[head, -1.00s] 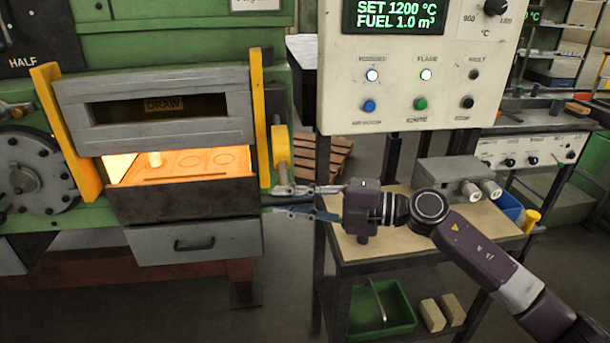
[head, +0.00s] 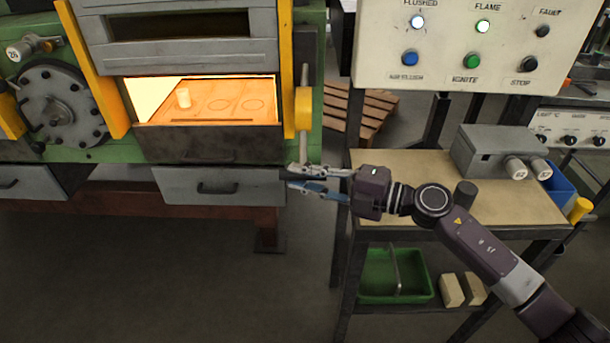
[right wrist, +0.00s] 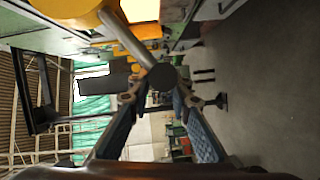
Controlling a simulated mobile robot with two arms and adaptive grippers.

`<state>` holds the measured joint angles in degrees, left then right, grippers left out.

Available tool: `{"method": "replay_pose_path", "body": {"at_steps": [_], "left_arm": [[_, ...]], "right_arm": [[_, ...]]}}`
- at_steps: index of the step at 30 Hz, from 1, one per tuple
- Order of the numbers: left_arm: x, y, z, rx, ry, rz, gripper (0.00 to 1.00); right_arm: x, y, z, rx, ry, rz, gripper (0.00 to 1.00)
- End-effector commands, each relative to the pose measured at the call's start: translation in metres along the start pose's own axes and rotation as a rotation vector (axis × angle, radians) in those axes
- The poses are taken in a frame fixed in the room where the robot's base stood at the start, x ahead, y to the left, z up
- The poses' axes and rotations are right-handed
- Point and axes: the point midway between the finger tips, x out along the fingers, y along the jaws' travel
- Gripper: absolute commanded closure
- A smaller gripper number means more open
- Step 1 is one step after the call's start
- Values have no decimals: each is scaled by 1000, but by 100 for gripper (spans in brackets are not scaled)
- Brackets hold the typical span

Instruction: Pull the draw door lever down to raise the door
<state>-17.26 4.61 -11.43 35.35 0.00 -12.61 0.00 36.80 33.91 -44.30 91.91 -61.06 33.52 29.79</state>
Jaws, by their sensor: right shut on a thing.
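The draw door (head: 190,58) is a grey slab with a dark window slot, standing raised above the glowing draw opening (head: 220,95). The lever turns on a yellow hub (head: 303,108) to the right of the door. In the right wrist view, its grey rod (right wrist: 125,38) runs from the yellow hub to a dark round knob (right wrist: 162,76). My right gripper (head: 290,180) is below the hub; its fingers, also in the right wrist view (right wrist: 160,97), are shut on the lever at its knob end. The knob is hard to make out in the head view. My left gripper is out of view.
A work cart (head: 415,170) with a grey box (head: 490,150) stands right of the furnace, under my right arm. A control panel (head: 450,45) rises behind it. A drawer (head: 225,187) is under the opening. The floor before the furnace is clear.

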Motion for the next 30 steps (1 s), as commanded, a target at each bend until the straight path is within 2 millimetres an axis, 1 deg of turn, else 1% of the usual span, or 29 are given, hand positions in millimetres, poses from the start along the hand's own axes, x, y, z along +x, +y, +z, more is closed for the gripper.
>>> {"method": "replay_pose_path", "body": {"at_steps": [1, 4, 5, 9, 20, 23, 26, 30], "left_arm": [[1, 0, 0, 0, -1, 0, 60], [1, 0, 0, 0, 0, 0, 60], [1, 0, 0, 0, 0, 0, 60], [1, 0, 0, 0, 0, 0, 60], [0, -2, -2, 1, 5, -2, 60], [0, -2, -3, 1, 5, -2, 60], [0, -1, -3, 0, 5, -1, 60], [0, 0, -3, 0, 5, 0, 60]], "right_arm": [[-3, -2, 11, 3, -28, 0, 100], [-3, -3, 11, 3, -29, -1, 100], [-3, -3, 11, 3, -29, -1, 79], [-3, -3, 11, 2, -28, -2, 66], [-6, -4, 11, 3, -29, -3, 66], [-16, -4, 11, 5, -30, -3, 66], [-34, -5, 11, 4, -31, -6, 66], [-64, -5, 8, 2, -28, -7, 66]]}}
